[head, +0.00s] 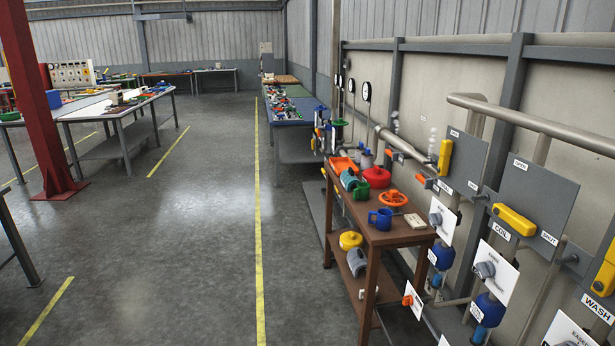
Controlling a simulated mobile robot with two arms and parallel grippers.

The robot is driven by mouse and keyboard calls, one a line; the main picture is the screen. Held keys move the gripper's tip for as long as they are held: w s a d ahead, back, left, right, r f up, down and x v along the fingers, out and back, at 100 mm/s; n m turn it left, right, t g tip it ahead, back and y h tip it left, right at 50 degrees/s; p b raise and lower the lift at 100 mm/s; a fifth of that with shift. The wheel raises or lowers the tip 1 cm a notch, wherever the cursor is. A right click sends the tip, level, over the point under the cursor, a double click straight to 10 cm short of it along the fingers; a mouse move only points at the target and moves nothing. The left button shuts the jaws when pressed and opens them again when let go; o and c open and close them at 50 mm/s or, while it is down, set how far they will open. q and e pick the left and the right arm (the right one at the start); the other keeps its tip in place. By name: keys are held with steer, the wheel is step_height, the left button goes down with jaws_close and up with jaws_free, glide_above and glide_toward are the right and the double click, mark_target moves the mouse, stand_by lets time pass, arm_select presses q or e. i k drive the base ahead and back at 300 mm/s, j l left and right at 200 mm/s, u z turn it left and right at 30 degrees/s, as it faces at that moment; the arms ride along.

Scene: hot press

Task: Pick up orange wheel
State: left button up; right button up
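The orange wheel (393,198) lies flat on the top of a brown wooden table (412,236) at the right of the head view. It looks like a small handwheel with a rim and spokes. A red pot-like object (377,177) is just behind it, and a blue mug (381,218) stands in front of it to the left. A small pale box (415,221) lies in front of it to the right. Neither of my grippers shows in the head view.
A wall panel with yellow handles (514,220), pipes and dials runs along the right, close to the table. The lower shelf holds a yellow pot (350,240) and a grey mug (357,262). A red column (38,100) stands at left. The grey floor (190,260) between is clear.

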mark_target(394, 196)
steer(key=i+j, duration=0.1)
steer(key=i, duration=0.65)
steer(key=i+j, duration=0.1)
steer(key=i, duration=0.6)
steer(key=i+l+z, duration=0.05)
